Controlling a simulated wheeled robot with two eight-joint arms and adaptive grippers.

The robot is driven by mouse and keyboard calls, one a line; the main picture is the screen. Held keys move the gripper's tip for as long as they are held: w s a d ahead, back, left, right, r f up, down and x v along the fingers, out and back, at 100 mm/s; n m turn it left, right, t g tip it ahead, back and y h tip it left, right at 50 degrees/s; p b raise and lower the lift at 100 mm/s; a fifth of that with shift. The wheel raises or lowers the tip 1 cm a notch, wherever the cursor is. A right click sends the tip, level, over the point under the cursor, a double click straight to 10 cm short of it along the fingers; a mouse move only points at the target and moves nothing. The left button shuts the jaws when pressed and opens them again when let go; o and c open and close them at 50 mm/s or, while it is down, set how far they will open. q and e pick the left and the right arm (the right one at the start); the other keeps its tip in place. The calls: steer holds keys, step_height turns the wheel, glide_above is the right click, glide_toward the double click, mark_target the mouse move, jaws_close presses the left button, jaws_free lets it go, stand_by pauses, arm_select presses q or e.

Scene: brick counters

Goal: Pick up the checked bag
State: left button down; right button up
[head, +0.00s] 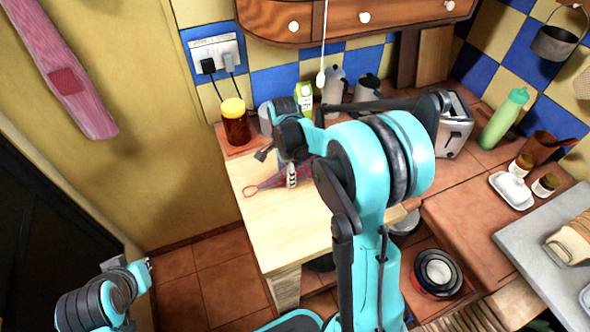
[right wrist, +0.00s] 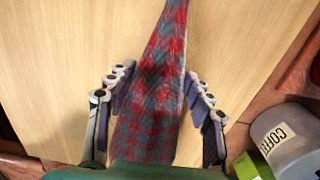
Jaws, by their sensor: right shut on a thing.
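The checked bag (head: 271,183), red and blue-grey, lies on the pale wooden worktop (head: 262,224) with a red loop at its left end. Part of it is hidden under my right gripper (head: 291,174). In the right wrist view the bag (right wrist: 152,112) runs up between the two fingers of my right gripper (right wrist: 158,92), narrowing toward the top. The right gripper is shut on the bag, near the worktop. My left gripper (head: 143,270) is low at the left, away from the worktop; its finger opening is too small to judge.
A yellow-lidded jar (head: 236,122), a green carton (head: 304,98) and a coffee canister (right wrist: 288,140) stand close behind the bag. A toaster (head: 455,128) and a green bottle (head: 503,118) stand further right. The worktop's front left part is bare.

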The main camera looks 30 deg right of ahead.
step_height(320, 180, up, 4)
steer(key=shift+r+p, duration=0.15)
steer(key=shift+p, duration=0.8)
steer(key=s+d+r+p, duration=0.3)
steer(key=s+d+r, duration=0.3)
steer(key=d, duration=0.3)
steer(key=shift+s+r, duration=0.2)
steer(key=shift+s, duration=0.55)
